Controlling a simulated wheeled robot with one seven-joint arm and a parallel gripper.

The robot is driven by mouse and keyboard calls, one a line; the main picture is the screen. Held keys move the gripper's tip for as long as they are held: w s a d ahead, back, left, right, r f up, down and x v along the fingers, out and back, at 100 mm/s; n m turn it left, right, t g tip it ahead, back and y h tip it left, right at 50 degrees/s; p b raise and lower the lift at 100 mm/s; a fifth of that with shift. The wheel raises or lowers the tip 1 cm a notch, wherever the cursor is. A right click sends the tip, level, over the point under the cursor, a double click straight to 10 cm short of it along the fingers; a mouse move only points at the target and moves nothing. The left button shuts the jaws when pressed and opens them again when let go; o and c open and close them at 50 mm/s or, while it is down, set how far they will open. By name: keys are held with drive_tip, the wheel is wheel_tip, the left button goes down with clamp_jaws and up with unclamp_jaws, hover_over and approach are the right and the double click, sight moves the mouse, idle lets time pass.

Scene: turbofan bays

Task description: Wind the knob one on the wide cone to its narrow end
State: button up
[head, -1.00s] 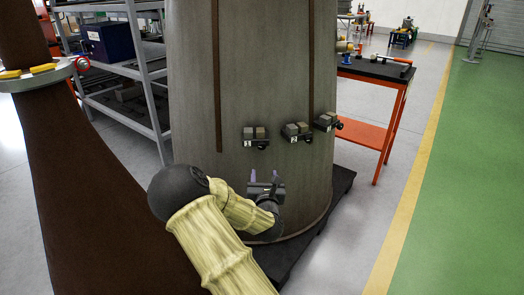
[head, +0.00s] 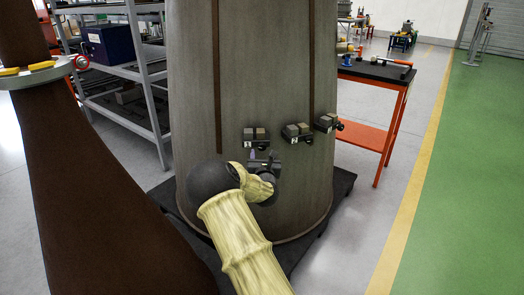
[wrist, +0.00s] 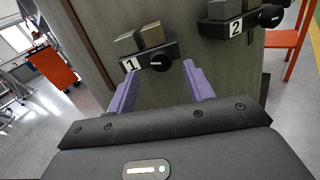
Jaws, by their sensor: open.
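The wide cone (head: 265,75) is a large grey-brown body, widest at its base and narrowing upward. Three dark units with blocks on top sit on its lower face. The unit marked 1 (head: 256,136) is leftmost. In the wrist view, unit 1 (wrist: 146,55) has a white "1" label and a round black knob one (wrist: 161,63) with a light pointer line. My gripper (head: 264,155) is just below unit 1 in the head view. In the wrist view, its purple fingers (wrist: 160,75) are open and empty, spread either side of the knob. I cannot tell whether they touch it.
The unit marked 2 (head: 297,133) is close on the right, with a third unit (head: 328,123) beyond it. Dark vertical strips (head: 217,80) run up the cone. A brown flared body (head: 85,190) stands left, an orange workbench (head: 375,72) right. The floor right is clear.

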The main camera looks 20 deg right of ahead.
sight(262, 148)
drive_tip(key=shift+x, duration=2.4)
drive_tip(key=shift+c, duration=0.4)
drive_tip(key=c, duration=0.9)
